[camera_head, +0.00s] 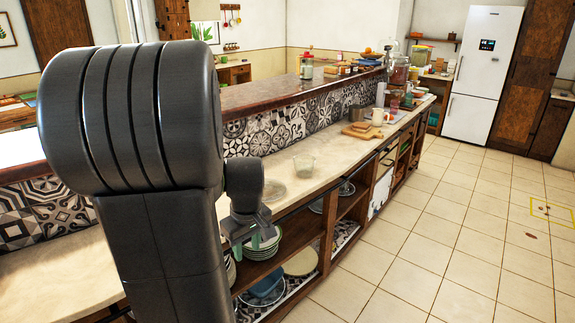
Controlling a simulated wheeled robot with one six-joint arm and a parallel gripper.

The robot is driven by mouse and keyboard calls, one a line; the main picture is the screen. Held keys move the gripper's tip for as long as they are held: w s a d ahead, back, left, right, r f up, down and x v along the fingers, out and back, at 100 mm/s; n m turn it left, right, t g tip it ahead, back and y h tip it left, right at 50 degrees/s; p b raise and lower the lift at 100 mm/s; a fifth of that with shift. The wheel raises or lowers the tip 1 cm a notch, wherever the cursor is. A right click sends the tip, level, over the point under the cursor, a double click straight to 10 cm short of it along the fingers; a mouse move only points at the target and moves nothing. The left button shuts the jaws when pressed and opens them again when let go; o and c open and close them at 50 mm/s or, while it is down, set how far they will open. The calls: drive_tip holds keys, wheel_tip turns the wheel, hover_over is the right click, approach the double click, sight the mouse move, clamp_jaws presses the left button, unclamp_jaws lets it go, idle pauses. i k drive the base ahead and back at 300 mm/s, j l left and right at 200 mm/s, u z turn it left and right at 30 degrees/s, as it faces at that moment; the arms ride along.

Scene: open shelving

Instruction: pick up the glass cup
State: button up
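A small clear glass cup (303,166) stands upright on the pale lower counter (338,157), near the middle of the picture. My gripper (246,246) hangs at the counter's front edge, to the left of the cup and nearer to me. Its two greenish fingers look apart, with stacked plates on the shelf showing behind them. It does not touch the cup. My large dark arm covers the left part of the view and hides some of the counter.
Wooden boards (361,131), a white mug (378,116) and jars stand farther along. A raised wooden ledge (262,97) backs the counter. Open shelves below hold plates (262,243) and a blue bowl (266,285).

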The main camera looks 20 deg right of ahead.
sight(307, 166)
drive_tip(key=i+l, duration=0.25)
drive_tip(key=i+l+u, duration=0.1)
drive_tip(key=i+l, duration=0.15)
drive_tip(key=l, duration=0.2)
drive_tip(key=i+l, duration=0.25)
drive_tip(key=l, duration=0.15)
drive_tip(key=i+l+u, duration=0.1)
drive_tip(key=l, duration=0.3)
drive_tip(key=i+l, duration=0.55)
drive_tip(key=l, duration=0.2)
drive_tip(key=i+l+u, duration=0.1)
drive_tip(key=i+l, duration=0.15)
drive_tip(key=l, duration=0.15)
